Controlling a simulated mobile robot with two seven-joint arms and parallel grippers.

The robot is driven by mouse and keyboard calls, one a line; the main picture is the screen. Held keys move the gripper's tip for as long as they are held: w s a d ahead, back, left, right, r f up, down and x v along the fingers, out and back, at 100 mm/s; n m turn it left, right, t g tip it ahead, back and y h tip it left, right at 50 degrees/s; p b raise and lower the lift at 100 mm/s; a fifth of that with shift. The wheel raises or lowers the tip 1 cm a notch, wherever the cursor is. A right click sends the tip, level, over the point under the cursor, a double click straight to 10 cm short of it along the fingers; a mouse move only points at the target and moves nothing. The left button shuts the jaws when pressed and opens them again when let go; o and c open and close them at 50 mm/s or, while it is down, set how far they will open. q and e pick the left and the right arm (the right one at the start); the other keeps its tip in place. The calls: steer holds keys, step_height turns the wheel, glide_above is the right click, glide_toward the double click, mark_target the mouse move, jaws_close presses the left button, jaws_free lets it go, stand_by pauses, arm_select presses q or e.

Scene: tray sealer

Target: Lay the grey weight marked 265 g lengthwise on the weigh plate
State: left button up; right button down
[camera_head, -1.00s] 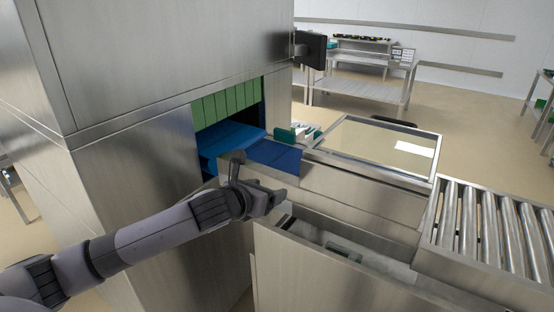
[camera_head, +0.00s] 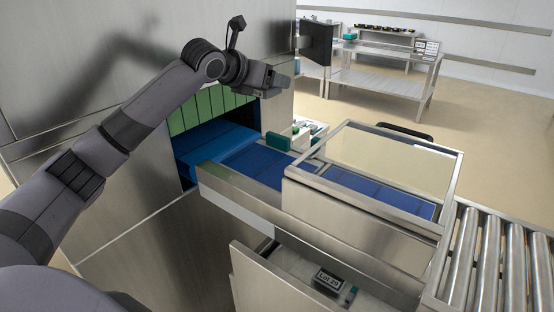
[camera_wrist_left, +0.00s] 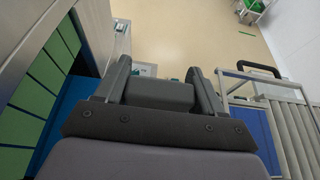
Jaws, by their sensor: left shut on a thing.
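My left gripper (camera_head: 272,79) is raised in front of the sealer's cabinet, above the blue belt (camera_head: 258,163). In the left wrist view its two fingers (camera_wrist_left: 160,88) are shut on a dark grey block (camera_wrist_left: 158,96), which looks like the weight. The block lies crosswise between the fingers, clear of any surface; no marking on it is readable. A blue surface (camera_head: 378,196) lies under the clear-topped hood on the right; I cannot tell which blue section is the weigh plate. My right gripper is not in view.
The framed clear hood (camera_head: 390,160) stands over the line, with a roller conveyor (camera_head: 490,262) to its right. An open drawer (camera_head: 262,275) below holds a labelled block (camera_head: 328,281). Green strips (camera_head: 212,112) hang at the cabinet opening. A dark screen (camera_head: 316,43) juts out behind the gripper.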

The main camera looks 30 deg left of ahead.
arm_select(q)
steer(key=shift+w+f, duration=0.1)
steer(key=shift+f, duration=0.2)
glide_above(270, 164)
step_height(270, 164, down, 14)
steer(key=shift+f, duration=2.55)
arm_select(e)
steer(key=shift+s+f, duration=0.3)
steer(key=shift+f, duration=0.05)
arm_select(q)
steer(key=o, duration=1.2)
steer(key=shift+f, duration=0.2)
steer(key=shift+o, duration=0.2)
steer(key=shift+r, duration=0.15)
steer(key=b+v, duration=0.1)
steer(key=v, duration=0.9)
steer(key=shift+a, duration=0.1)
steer(key=shift+v, duration=1)
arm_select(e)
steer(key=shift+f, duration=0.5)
